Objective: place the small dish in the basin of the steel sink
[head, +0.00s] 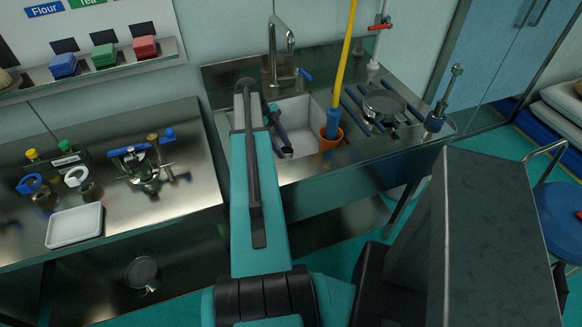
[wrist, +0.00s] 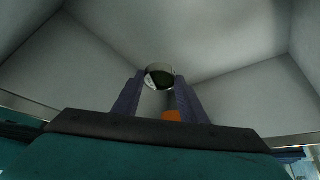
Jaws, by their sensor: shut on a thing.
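The small dish (wrist: 160,78) is round, with a shiny metal rim and a dark inside. In the wrist view it sits between the tips of my gripper (wrist: 161,82), which is shut on it. In the head view my gripper (head: 284,146) reaches down into the basin of the steel sink (head: 308,112), left of its middle. The dish cannot be made out there. The pale basin walls (wrist: 235,35) surround the dish in the wrist view. I cannot tell whether the dish touches the basin floor.
The faucet (head: 281,45) rises behind the basin. A dark round pan (head: 384,104) lies on the right drainboard. A white tray (head: 75,225) lies on the left counter.

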